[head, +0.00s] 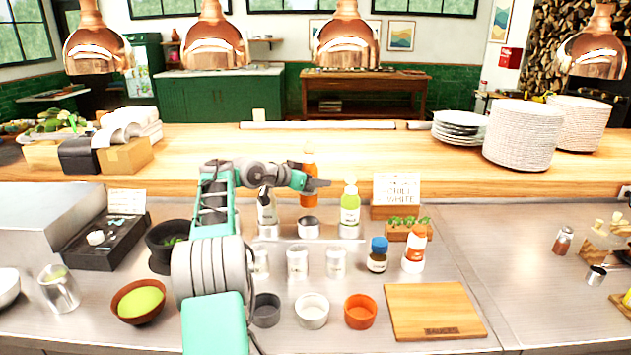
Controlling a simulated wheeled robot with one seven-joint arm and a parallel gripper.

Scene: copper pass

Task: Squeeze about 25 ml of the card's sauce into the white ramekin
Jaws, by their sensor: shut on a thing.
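The order card (396,188) stands at the back of the counter; I read "CHILI" and "WHITE" on it, while its top line is too small to read. The white ramekin (312,312) sits at the front, between a dark grey ramekin (266,312) and an orange ramekin (360,313). My gripper (318,185) is at the rear shelf, shut on an orange-red squeeze bottle (309,169). The bottle is upright, its middle partly hidden by my gripper. A green squeeze bottle (350,207) stands to its right, and a pale bottle (266,212) to its left, partly behind my arm.
Several clear jars (298,263), a blue-capped jar (377,256) and an orange-and-white bottle (414,250) stand between shelf and ramekins. A cutting board (435,311) lies front right. A bowl of green sauce (138,301) is at left. Copper lamps (346,45) hang above.

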